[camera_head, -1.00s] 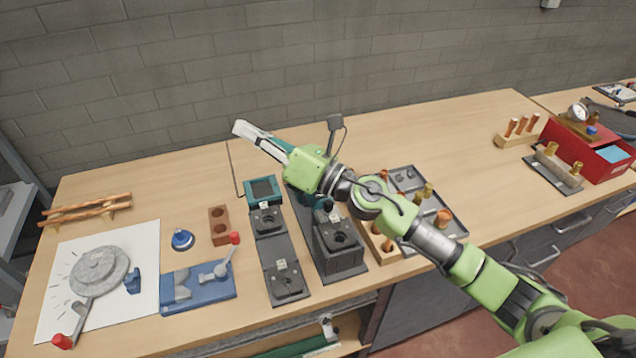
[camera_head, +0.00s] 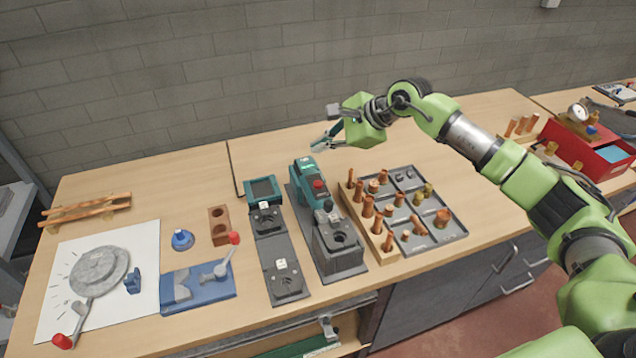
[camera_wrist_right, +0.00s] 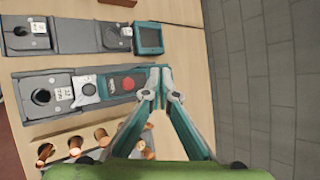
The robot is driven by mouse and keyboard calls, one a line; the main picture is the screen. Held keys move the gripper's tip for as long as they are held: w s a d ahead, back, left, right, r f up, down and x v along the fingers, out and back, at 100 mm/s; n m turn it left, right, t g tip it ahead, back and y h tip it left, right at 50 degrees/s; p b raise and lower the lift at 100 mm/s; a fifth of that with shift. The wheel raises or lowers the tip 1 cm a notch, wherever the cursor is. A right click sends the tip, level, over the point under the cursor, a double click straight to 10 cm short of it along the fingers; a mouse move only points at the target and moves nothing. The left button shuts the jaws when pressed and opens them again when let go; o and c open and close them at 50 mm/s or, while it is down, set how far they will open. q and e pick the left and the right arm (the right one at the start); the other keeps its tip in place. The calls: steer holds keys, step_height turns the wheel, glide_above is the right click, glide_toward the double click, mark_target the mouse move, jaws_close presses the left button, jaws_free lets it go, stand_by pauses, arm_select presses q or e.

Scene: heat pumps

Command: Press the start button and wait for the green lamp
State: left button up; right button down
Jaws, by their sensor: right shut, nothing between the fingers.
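A teal and dark machine (camera_head: 308,178) stands mid-bench with a red round button (camera_head: 319,186) on top; the button also shows in the right wrist view (camera_wrist_right: 128,84). I cannot tell whether it is the start button. Left of it, a small teal unit with a dark screen (camera_head: 263,188) sits behind a dark fixture plate (camera_head: 277,252). I cannot make out a lit green lamp. My right gripper (camera_head: 318,145) is shut and empty, above the bench behind the machine; in the wrist view its tips (camera_wrist_right: 158,72) appear beside the red button, apart from it. My left gripper is not in view.
A wooden block with copper fittings (camera_head: 365,224) and a grey divided tray (camera_head: 449,213) stand right of the machine. A blue bending fixture (camera_head: 198,290) and brick-coloured block (camera_head: 219,226) stand left. The bench behind the machine is clear up to the block wall.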

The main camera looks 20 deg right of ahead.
mark_target(321, 184)
steer(key=shift+f, duration=0.15)
step_height(321, 184, down, 8)
steer(key=b, duration=0.4)
steer(key=shift+a, duration=0.1)
steer(key=shift+f, duration=0.3)
steer(key=shift+b, duration=0.35)
stand_by(0.8)
steer(key=shift+f+b, duration=0.35)
steer(key=shift+b, duration=0.15)
steer(key=shift+f+b, duration=0.5)
steer(key=shift+b, duration=0.1)
stand_by(0.6)
stand_by(0.3)
steer(key=shift+r, duration=0.9)
steer(key=shift+p, duration=0.3)
